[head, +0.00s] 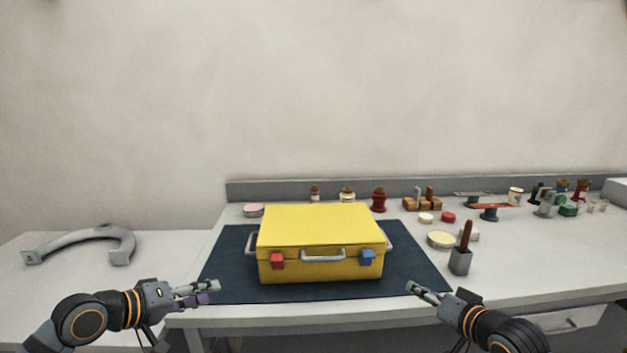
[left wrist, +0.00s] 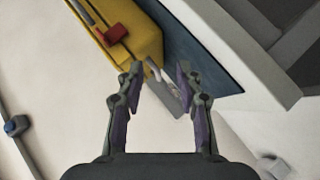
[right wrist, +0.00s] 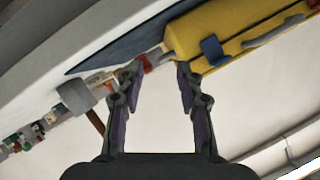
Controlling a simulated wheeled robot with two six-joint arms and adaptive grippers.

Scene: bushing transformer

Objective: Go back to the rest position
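My left gripper (head: 200,292) is at the front left of the table, beside the dark mat's near left corner. In the left wrist view its fingers (left wrist: 160,80) stand apart with nothing between them. My right gripper (head: 418,289) is at the front right, near the mat's right front part. In the right wrist view its fingers (right wrist: 158,80) are also apart and empty. A closed yellow case (head: 320,240) with a red latch, a blue latch and grey handles sits on the mat between the grippers. Neither gripper touches it.
The dark blue mat (head: 225,277) lies on the white table. Several jars, blocks and small items line the back and right. A large grey handle-shaped piece (head: 100,240) lies on the left surface.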

